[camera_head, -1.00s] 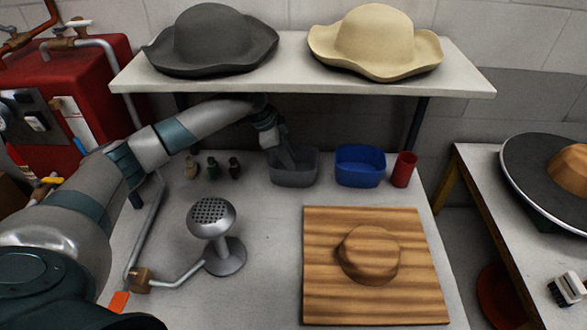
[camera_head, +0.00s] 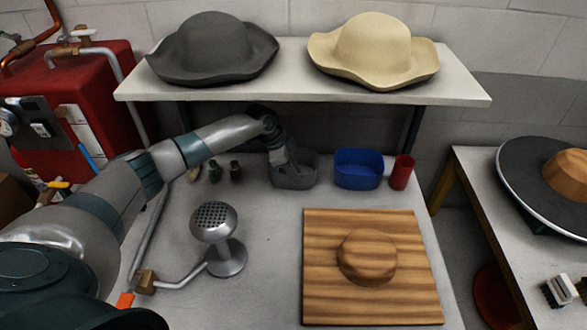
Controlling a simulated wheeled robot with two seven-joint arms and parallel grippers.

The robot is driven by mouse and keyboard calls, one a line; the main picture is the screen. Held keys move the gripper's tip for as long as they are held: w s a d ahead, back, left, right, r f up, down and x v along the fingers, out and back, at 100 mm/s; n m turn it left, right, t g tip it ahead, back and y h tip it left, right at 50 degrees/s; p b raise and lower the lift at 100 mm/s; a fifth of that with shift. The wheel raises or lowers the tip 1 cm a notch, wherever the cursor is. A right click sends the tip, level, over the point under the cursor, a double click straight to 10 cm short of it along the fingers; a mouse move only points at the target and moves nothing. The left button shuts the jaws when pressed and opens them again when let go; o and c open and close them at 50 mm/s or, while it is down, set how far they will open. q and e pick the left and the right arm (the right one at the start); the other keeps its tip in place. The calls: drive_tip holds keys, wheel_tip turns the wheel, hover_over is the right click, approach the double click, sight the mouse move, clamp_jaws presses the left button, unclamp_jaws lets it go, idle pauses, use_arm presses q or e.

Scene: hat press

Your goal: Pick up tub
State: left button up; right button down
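A grey tub (camera_head: 296,176) and a blue tub (camera_head: 358,168) stand side by side on the table below the shelf. The task does not say which tub is meant. My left gripper (camera_head: 285,162) reaches down at the grey tub's left side, with its fingers at or inside the rim. The fingers are small and blend with the grey tub, so I cannot tell whether they are open or shut on its wall. My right gripper is not in view.
A shelf (camera_head: 300,82) with a grey hat (camera_head: 212,48) and a cream hat (camera_head: 374,50) overhangs the tubs. A red cup (camera_head: 401,172) stands right of the blue tub. A steamer head (camera_head: 214,222) and wooden hat block (camera_head: 367,257) stand nearer.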

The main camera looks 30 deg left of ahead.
use_arm(q)
drive_tip(key=shift+x, duration=0.85)
drive_tip(key=shift+c, duration=0.3)
clamp_jaws()
drive_tip(key=shift+r, duration=0.1)
idle(0.7)
